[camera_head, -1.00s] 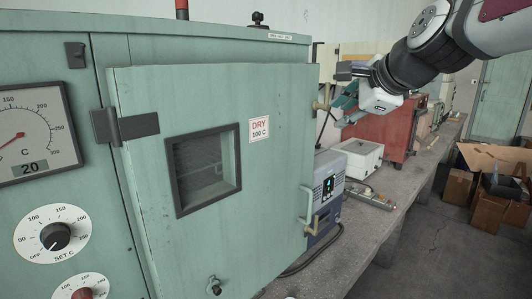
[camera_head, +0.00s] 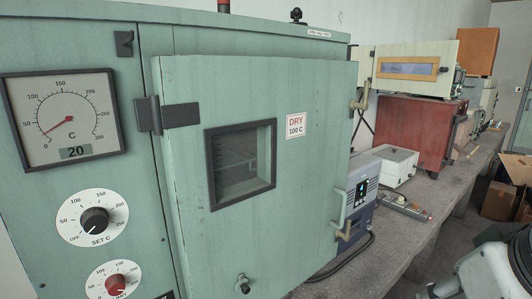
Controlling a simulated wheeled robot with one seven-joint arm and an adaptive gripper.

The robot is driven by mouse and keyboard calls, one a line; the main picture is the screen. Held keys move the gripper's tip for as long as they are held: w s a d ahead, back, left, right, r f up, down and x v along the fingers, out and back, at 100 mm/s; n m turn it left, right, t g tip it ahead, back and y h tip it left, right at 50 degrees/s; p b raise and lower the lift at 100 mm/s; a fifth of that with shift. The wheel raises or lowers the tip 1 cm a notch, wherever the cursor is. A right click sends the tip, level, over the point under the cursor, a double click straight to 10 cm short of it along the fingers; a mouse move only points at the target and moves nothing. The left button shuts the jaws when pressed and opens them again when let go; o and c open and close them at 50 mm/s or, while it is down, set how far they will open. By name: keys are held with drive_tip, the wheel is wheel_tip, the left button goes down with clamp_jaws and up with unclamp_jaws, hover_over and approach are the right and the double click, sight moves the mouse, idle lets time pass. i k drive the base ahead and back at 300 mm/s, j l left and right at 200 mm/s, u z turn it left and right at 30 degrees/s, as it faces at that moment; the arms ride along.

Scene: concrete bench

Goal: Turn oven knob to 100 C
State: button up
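The green oven (camera_head: 290,35) fills the left and middle of the view. Its black SET C knob (camera_head: 95,220) sits on a white dial (camera_head: 70,215) marked from OFF to 250. The knob's mark appears to point to the lower left, near OFF. The gauge (camera_head: 68,118) above has a red needle low on its scale and a display (camera_head: 76,152) reading 20. A label (camera_head: 296,126) on the door says DRY 100 C. Part of my arm (camera_head: 488,270) shows at the lower right, away from the knob; my gripper's fingertips are not visible.
A red knob (camera_head: 116,282) sits below the SET C dial. The oven door (camera_head: 310,190) has a window and a handle on its right. The bench (camera_head: 420,225) holds a blue-grey device (camera_head: 360,195), a white box (camera_head: 397,165) and a red cabinet (camera_head: 415,130). Space before the knob looks clear.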

sight(94, 221)
drive_tip(key=k+j+u, duration=0.25)
drive_tip(key=k+j, duration=0.15)
drive_tip(key=k+j+u, duration=0.2)
drive_tip(key=k+j, duration=0.15)
drive_tip(key=j, duration=0.25)
